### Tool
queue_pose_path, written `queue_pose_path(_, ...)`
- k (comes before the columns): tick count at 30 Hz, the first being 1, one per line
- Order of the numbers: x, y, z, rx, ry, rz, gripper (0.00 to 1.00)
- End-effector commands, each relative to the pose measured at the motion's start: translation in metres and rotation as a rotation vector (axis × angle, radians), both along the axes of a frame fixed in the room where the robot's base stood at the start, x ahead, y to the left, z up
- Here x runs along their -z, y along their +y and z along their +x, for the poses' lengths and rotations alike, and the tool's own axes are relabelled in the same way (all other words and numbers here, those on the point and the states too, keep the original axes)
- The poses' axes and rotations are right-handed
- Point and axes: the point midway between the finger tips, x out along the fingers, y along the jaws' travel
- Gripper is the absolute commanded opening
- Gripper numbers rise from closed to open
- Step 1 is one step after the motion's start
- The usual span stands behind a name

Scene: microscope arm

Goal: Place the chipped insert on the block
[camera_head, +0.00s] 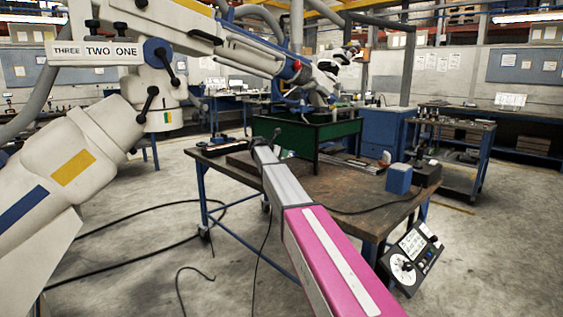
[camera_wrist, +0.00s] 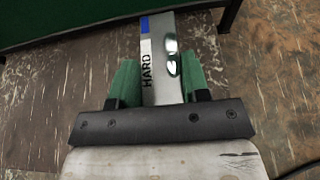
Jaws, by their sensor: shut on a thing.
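In the wrist view my gripper (camera_wrist: 160,66) has green fingers closed on the two sides of a narrow silver bar (camera_wrist: 160,85). The bar is marked HARD, with a blue patch at its far left corner and bright glints on its right side. I cannot tell whether it is the chipped insert. Its far end points toward a green wall. A blue block (camera_head: 398,179) sits near the right end of the workbench (camera_head: 330,190) in the head view. I cannot make out a chip. My gripper is too small to read clearly in the head view.
A green open-topped box (camera_head: 310,137) stands toward the back of the bench; its wall (camera_wrist: 60,22) crosses the top of the wrist view. A dark panel with a dial (camera_head: 410,258) is at the right front. Black cables (camera_head: 130,225) lie on the floor. Some bench top is bare.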

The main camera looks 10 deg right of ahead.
Motion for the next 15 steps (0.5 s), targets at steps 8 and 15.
queue_pose_path(8,0.023,0.000,0.000,0.001,0.000,-0.002,0.00)
queue_pose_path(15,0.039,0.000,0.000,0.000,-0.002,-0.004,0.00)
